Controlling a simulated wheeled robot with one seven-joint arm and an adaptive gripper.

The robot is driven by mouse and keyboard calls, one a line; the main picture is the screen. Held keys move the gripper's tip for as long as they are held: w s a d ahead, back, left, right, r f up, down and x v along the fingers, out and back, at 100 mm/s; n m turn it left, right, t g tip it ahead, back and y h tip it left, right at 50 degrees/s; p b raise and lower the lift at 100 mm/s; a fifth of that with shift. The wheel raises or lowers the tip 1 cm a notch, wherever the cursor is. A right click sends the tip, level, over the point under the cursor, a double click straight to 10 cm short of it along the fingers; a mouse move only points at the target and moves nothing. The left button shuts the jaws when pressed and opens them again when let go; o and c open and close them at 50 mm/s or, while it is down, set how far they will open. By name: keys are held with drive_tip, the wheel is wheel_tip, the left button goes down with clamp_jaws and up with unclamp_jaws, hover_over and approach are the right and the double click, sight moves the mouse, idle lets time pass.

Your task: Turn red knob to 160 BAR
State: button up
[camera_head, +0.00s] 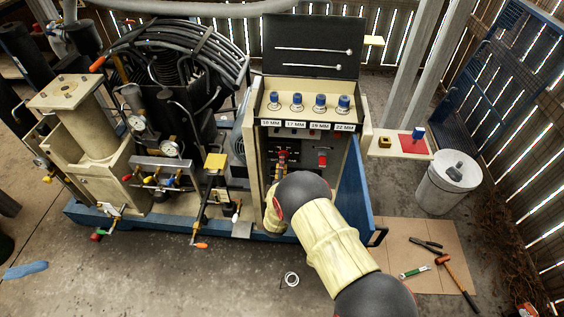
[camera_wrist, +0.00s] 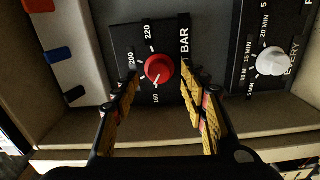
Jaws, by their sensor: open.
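The red knob (camera_wrist: 159,69) sits on a black dial plate in the wrist view, with the word BAR (camera_wrist: 185,40) beside it. Marks 220 (camera_wrist: 147,33), 200 (camera_wrist: 131,58) and a lower one, which seems to read 160 (camera_wrist: 156,99), stand around it. I cannot clearly tell which mark the knob points to. My gripper (camera_wrist: 160,73) is open, its yellow-and-black fingers on either side of the knob. Whether they touch it is unclear. In the head view my gripper (camera_head: 281,160) is at the left of the compressor's front panel, and the arm hides part of that panel.
A white knob (camera_wrist: 271,61) with minute marks is right of the red one in the wrist view. Coloured switches (camera_wrist: 60,54) lie to the left. In the head view, a blue open door (camera_head: 353,195) stands right of my arm. Tools (camera_head: 443,260) lie on a floor mat.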

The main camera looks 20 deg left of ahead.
drive_tip(key=v, duration=1)
